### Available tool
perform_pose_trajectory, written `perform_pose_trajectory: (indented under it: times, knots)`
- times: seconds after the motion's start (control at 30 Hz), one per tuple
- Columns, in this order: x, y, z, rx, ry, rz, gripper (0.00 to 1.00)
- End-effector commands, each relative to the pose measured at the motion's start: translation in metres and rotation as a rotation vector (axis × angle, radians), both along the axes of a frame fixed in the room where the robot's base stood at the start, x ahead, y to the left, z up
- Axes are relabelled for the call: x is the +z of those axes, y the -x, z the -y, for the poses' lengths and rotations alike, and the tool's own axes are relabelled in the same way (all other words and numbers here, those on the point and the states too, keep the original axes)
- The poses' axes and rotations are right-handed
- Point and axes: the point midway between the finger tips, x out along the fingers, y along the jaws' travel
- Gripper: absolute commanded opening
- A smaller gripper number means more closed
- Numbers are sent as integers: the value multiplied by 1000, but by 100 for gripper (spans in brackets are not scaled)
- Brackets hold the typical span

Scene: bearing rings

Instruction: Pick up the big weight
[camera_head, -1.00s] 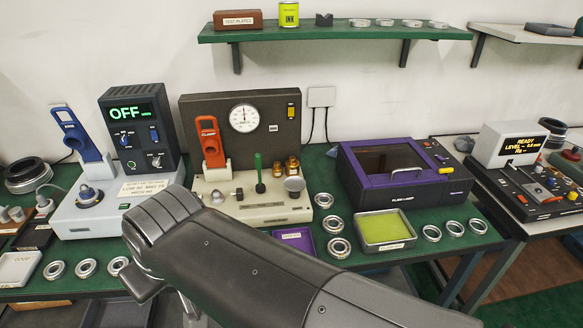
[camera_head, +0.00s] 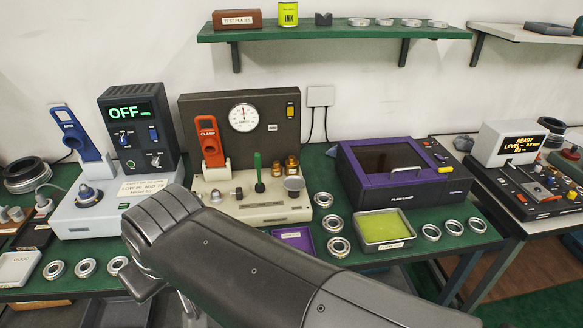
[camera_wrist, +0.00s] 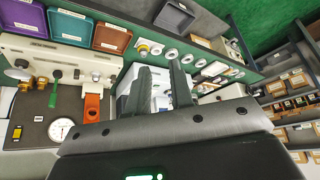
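Two brass weights stand on the beige base of the clamp-and-gauge station, the left one (camera_head: 277,172) and the right one (camera_head: 292,164) close together near the grey pan. I cannot tell clearly which is the big weight. Both also show at the left of the wrist view, a brass weight (camera_wrist: 23,86) near the pan and another (camera_wrist: 40,81) near the green lever. My gripper (camera_wrist: 160,72) is open and empty in the wrist view, well to the side of the weights. In the head view its fingers are mostly hidden behind my arm.
The grey pan (camera_head: 293,184), green lever (camera_head: 259,172) and red clamp handle (camera_head: 209,141) crowd the weights. A gauge panel (camera_head: 270,117) rises behind them. Several bearing rings lie on the green bench, with a purple tray (camera_head: 296,238) and a yellow-green tray (camera_head: 384,228) in front.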

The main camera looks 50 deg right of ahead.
Motion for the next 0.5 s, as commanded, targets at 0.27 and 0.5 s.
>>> perform_pose_trajectory:
  times: [0.27,0.5]
  knots:
    - [0,0,0,0,0,0,43]
    - [0,0,0,0,0,0,59]
